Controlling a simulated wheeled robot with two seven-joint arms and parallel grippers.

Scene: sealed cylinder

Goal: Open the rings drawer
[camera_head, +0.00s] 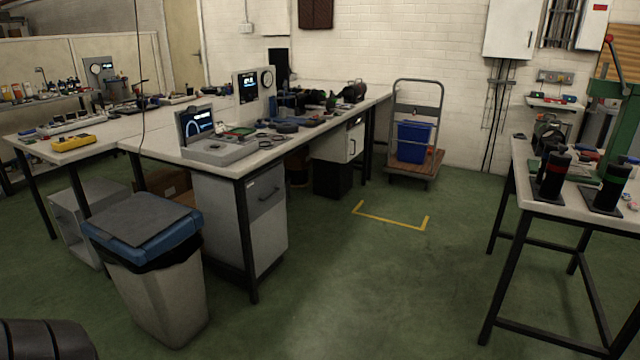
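A grey drawer cabinet (241,222) stands under the near end of the long white workbench (150,140). Its top drawer (264,192) is shut and has a dark handle and a small pale label, too small to read. A second white drawer unit (340,145) hangs under the bench farther back and also looks shut. I cannot tell from the labels which one is the rings drawer. Neither of my grippers is in view.
A grey bin with a blue lid (150,260) stands left of the near cabinet. Green floor is open in the middle, with a yellow corner mark (390,220). A trolley with a blue crate (413,143) stands at the back. Another table (575,205) is at right.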

